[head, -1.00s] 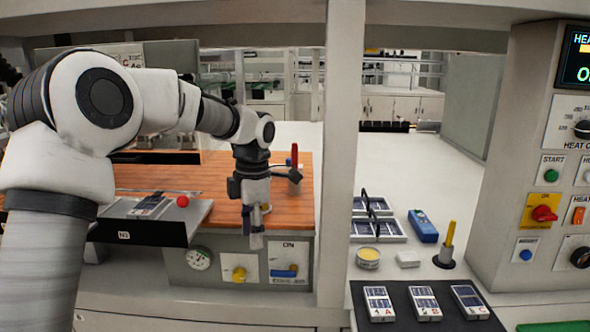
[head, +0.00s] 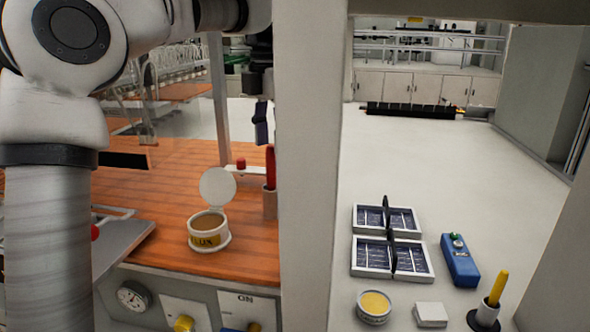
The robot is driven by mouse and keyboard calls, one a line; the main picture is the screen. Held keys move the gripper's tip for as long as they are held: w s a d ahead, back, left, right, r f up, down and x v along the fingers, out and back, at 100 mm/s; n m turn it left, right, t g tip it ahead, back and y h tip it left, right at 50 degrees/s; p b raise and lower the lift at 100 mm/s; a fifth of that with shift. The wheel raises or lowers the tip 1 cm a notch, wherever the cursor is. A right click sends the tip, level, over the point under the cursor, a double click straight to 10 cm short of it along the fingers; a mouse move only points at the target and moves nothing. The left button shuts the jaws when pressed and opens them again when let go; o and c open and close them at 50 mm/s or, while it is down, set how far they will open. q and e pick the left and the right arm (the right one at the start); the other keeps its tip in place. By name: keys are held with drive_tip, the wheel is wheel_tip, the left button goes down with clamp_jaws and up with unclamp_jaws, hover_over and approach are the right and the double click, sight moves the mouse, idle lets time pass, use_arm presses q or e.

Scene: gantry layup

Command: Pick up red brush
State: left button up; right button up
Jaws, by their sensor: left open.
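The red brush (head: 270,167) stands upright in a small brown holder (head: 270,203) on the wooden worktop, close beside the grey-white post. Its red handle shows above the holder, and its lower end is hidden inside. My left gripper (head: 261,122) is above and slightly left of the brush handle, apart from it. It is open and empty, partly hidden by the post. My right gripper is not in view.
An open round tin (head: 208,230) with its lid up stands on the wooden worktop (head: 180,190), left of the brush. The vertical post (head: 303,180) is close on the right. Beyond it are dark panels (head: 388,255), a blue device (head: 460,262) and a yellow-handled tool (head: 497,288).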

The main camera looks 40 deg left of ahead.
sight(272, 174)
use_arm(q)
drive_tip(key=shift+f, duration=0.15)
drive_tip(key=f, duration=0.1)
drive_tip(key=s+f, duration=0.1)
drive_tip(key=f, duration=0.1)
drive_tip(key=shift+s+d, duration=0.15)
drive_tip(key=f, duration=0.3)
drive_tip(key=shift+w+f, duration=0.1)
drive_tip(key=shift+w, duration=0.25)
drive_tip(key=shift+w+f, duration=0.1)
drive_tip(key=shift+f, duration=0.35)
drive_tip(key=shift+s+r, duration=0.1)
drive_tip(key=shift+s, duration=0.1)
drive_tip(key=c, duration=0.4)
drive_tip(key=shift+d, duration=0.1)
clamp_jaws()
